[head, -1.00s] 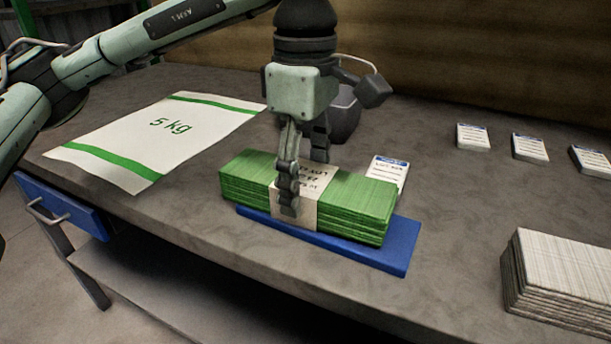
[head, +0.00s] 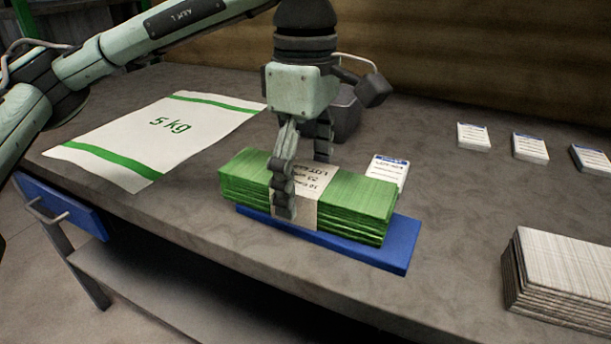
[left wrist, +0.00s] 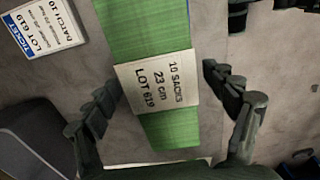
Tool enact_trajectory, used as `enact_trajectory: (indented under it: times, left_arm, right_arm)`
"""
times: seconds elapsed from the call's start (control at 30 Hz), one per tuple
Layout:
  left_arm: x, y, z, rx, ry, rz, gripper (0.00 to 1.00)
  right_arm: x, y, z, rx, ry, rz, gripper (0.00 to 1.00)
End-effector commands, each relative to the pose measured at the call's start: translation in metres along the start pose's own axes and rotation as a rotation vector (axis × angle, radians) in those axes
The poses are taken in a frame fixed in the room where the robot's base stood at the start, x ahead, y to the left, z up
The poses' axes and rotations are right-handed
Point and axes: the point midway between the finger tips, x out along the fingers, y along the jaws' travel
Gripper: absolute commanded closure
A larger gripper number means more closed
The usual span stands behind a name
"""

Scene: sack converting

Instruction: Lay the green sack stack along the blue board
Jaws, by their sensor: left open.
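The green sack stack (head: 357,202), wrapped in a pale paper band, lies lengthwise on the blue board (head: 395,256). Its left end sticks out past the board's left end, and a strip of board is bare at the right. My left gripper (head: 304,184) is open, with one finger on the near side of the stack and the other behind it. In the left wrist view the green stack (left wrist: 165,25) runs between the spread fingers, with grey table showing on both sides. The band reads 10 sacks, 23 cm, lot 619. My right gripper is not in view.
A ticket card (head: 388,171) lies just behind the stack. A flat white 5 kg sack (head: 165,135) lies at left. More cards, including one (head: 473,136), lie at back right. A pale stack (head: 565,275) stands at front right.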

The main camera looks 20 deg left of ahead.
Motion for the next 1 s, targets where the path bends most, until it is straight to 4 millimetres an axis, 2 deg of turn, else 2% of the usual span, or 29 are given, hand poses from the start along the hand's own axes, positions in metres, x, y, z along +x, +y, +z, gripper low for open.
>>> enact_trajectory:
  times: [0.27,0.37,0.63,0.7,0.83,1.0]
  left_arm:
    - [-0.002,0.0,0.0,0.0,0.0,0.0,0.15]
    - [-0.009,0.001,0.0,0.0,-0.001,0.003,0.15]
    - [-0.071,0.001,0.001,0.001,-0.002,0.004,0.15]
    - [-0.088,0.001,0.0,-0.001,0.0,0.004,0.15]
    - [-0.109,0.0,0.0,0.0,0.001,0.003,0.15]
    - [-0.122,0.0,0.0,0.001,0.0,0.001,0.15]
  right_arm:
    - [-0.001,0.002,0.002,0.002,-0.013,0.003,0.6]
    - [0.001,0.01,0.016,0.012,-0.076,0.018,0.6]
    - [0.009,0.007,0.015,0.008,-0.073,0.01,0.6]
    - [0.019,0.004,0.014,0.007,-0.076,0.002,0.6]
    - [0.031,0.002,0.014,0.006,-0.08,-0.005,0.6]
    - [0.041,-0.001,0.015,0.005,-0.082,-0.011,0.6]
